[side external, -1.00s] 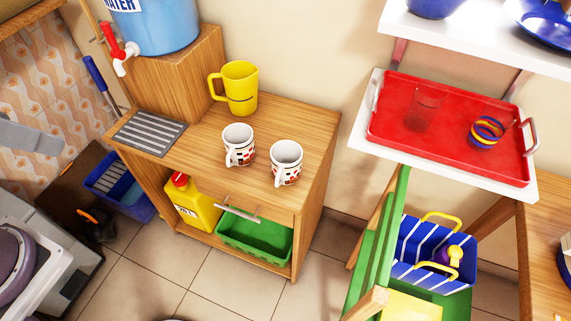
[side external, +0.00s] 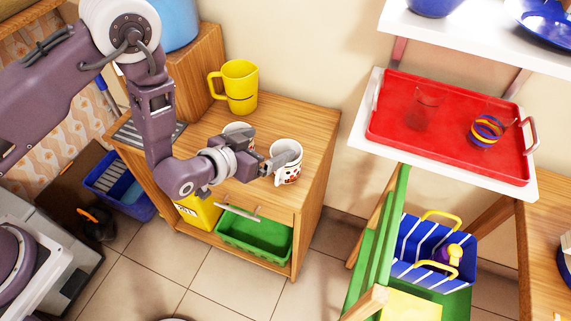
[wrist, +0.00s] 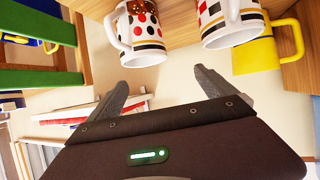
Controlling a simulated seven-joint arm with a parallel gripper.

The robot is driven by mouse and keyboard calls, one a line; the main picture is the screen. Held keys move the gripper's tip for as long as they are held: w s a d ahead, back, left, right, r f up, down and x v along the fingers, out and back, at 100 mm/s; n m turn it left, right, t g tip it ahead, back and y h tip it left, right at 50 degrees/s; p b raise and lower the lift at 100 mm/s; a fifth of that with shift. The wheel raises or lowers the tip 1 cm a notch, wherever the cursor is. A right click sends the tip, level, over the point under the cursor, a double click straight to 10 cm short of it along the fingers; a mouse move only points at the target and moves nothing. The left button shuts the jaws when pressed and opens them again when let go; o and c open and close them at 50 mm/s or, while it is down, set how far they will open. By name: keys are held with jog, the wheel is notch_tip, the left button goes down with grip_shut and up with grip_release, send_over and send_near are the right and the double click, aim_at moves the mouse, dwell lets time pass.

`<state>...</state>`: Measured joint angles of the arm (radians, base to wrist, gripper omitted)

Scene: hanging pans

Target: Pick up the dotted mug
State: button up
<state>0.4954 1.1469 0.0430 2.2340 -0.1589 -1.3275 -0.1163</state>
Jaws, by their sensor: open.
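The dotted mug (side external: 289,176), white with red and black dots, stands on the wooden cabinet top near its front right edge. In the wrist view the dotted mug (wrist: 146,30) is at the top centre, its handle to the left. Contact with the mug cannot be told. A second patterned mug (wrist: 228,20) is beside it, mostly hidden behind my gripper in the side view.
A yellow mug (side external: 239,87) stands farther back on the cabinet (side external: 318,128). A white shelf with a red tray (side external: 455,131) is to the right, above a green stool (side external: 381,231). A green bin (side external: 254,238) sits under the cabinet top.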

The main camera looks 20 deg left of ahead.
aim_at(284, 169)
jog(key=shift+m+h, duration=0.4)
jog(key=shift+h, duration=0.1)
jog(key=s+f, duration=0.1)
jog(key=f, duration=0.2)
jog(key=s+f, duration=0.1)
jog(key=shift+s+d+f, duration=0.15)
jog(key=shift+s+d, duration=0.15)
jog(key=shift+d, duration=0.1)
jog(key=shift+d+f+t, duration=0.1)
jog(key=shift+f+t, duration=0.15)
jog(key=shift+t, duration=0.05)
jog(key=x, duration=0.6)
jog(key=shift+w+d, duration=0.25)
jog(key=shift+w, duration=0.15)
jog(key=c, duration=1.8)
